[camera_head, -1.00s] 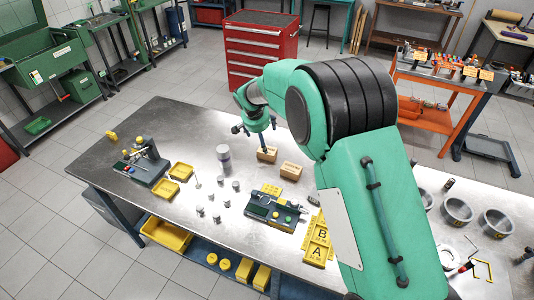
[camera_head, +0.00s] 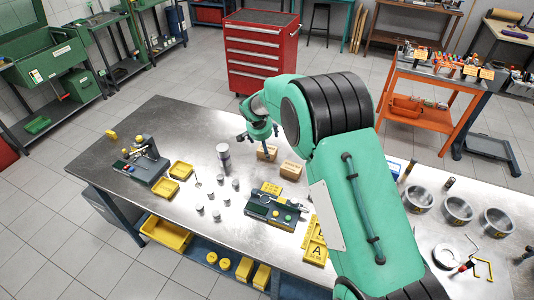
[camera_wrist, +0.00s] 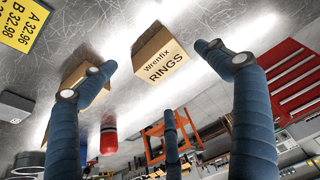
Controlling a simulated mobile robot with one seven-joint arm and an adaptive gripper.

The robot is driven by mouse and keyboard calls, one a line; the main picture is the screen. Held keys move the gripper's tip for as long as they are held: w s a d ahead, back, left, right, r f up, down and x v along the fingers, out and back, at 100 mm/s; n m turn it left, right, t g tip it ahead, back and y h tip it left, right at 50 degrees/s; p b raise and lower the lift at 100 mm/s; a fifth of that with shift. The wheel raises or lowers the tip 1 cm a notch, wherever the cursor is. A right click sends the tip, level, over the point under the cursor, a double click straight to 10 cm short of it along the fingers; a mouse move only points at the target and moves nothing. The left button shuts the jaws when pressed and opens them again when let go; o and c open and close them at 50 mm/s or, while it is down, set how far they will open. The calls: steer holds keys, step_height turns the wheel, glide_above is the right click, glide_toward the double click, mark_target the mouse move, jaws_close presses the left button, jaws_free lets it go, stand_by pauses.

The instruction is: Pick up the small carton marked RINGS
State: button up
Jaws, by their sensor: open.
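The small carton marked RINGS (camera_wrist: 160,59) is brown cardboard with "Wrenfix RINGS" in black print on one face. In the head view it is the carton (camera_head: 267,153) farther back on the steel bench. My gripper (camera_wrist: 155,62) is open and empty. In the wrist view its blue fingers spread to either side of the carton, with a third finger below. In the head view my gripper (camera_head: 261,137) is just above and behind the carton, partly in front of its top. I cannot tell whether a finger touches it.
A second, similar carton (camera_head: 290,170) stands close by to the right; it also shows behind the left finger in the wrist view (camera_wrist: 82,78). A grey cylinder (camera_head: 223,154) stands to the left. A red tool chest (camera_head: 259,50) stands behind the bench.

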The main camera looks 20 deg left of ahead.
steer(key=shift+w+f, duration=0.2)
steer(key=shift+f, duration=0.2)
steer(key=shift+f, duration=0.1)
steer(key=shift+x, duration=2.5)
steer(key=shift+a, duration=0.1)
steer(key=c, duration=1.5)
